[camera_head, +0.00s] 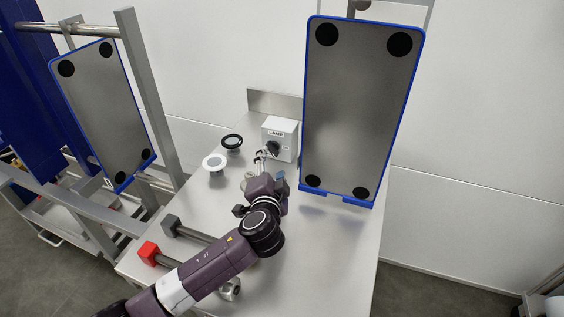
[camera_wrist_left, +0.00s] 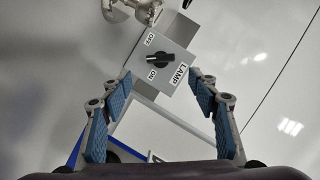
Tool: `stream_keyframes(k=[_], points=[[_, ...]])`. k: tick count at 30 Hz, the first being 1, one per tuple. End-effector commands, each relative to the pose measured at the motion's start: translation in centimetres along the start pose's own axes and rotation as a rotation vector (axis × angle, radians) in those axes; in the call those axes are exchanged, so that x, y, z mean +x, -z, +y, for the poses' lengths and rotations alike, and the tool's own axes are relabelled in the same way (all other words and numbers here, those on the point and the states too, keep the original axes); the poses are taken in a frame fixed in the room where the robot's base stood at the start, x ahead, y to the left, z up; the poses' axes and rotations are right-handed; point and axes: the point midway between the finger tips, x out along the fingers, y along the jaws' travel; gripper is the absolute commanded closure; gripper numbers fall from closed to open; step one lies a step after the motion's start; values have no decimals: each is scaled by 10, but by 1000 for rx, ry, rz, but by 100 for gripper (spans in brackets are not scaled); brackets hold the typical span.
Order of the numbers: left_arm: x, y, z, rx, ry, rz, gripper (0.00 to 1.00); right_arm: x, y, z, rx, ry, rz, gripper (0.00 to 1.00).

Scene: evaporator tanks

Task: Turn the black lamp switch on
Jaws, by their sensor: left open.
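The black lamp switch (camera_wrist_left: 157,60) is a rotary knob on the face of a grey-white box (camera_head: 286,133). In the left wrist view the box carries the labels LAMP, OFF and ON. The knob's bar lies roughly across that picture; I cannot tell which label it points to. In the head view the knob (camera_head: 272,148) is partly behind the fingertips. My left gripper (camera_head: 263,155) is just in front of the box. In the left wrist view its fingers (camera_wrist_left: 160,79) are spread apart with nothing between them, and the knob shows beyond the gap. My right gripper is in neither view.
A black-rimmed disc (camera_head: 232,141) and a white disc (camera_head: 215,162) stand left of the box. Tools with a grey head (camera_head: 170,225) and a red head (camera_head: 149,252) lie near the table's left edge. A blue-edged panel (camera_head: 358,105) hangs close on the right.

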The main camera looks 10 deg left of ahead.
Motion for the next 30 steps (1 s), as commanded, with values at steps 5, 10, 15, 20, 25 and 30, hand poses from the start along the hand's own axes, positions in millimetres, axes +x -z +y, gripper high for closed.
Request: stream_keyframes(k=[5,10,15,20,25,30], points=[[9,-1,-2,-18,7,-6,45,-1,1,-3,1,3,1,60],[31,-1,-2,-16,6,-6,45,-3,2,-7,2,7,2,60],[54,-1,-2,-16,4,-5,45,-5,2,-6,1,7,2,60],[69,-1,-1,-16,4,-4,45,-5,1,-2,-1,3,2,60],[77,-1,-1,-17,3,-4,45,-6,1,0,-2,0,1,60],[78,-1,0,-17,2,-4,45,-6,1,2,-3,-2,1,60]])
